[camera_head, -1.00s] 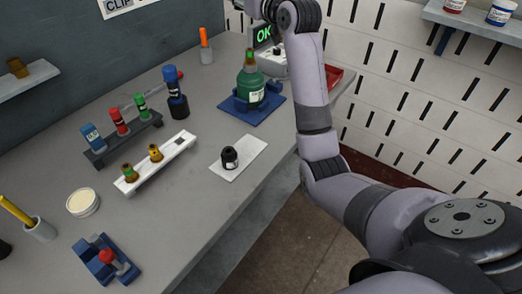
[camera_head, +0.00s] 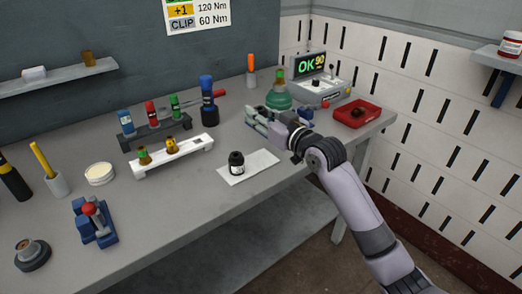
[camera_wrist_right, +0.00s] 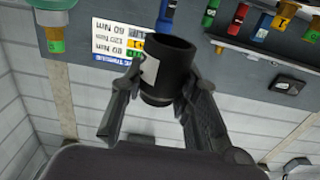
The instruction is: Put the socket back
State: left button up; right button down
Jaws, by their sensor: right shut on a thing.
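My right gripper (camera_head: 268,121) is over the back right of the bench, in front of the green bottle-shaped thing. In the right wrist view the gripper (camera_wrist_right: 163,100) is shut on a black hollow cylinder (camera_wrist_right: 168,72) with a pale label, which looks like a socket. This held thing cannot be made out in the head view. A white rack (camera_head: 140,173) holds two yellowish sockets, one at its left (camera_head: 144,156) and one near its middle (camera_head: 172,144). My left gripper is out of view.
A dark rack (camera_head: 158,135) with several coloured tools stands behind the white rack. A blue-handled tool (camera_head: 207,90) stands upright beside it. The green bottle-shaped thing (camera_head: 278,98), a red tray (camera_head: 371,115) and a display unit (camera_head: 322,92) reading OK are at right.

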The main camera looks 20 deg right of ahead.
notch_tip(320, 180, down, 6)
jog(key=shift+s+r, duration=0.1)
jog(key=shift+r, duration=0.15)
jog(key=shift+f, duration=0.3)
notch_tip(320, 180, down, 4)
jog(key=shift+f+b, duration=0.1)
jog(key=shift+b, duration=0.25)
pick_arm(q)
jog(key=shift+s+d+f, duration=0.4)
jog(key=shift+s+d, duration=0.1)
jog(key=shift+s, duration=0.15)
pick_arm(e)
jog(key=shift+f, duration=0.15)
jog(key=shift+f, duration=0.15)
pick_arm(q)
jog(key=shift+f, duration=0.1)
pick_arm(e)
jog(key=c, duration=1.2)
grip_release()
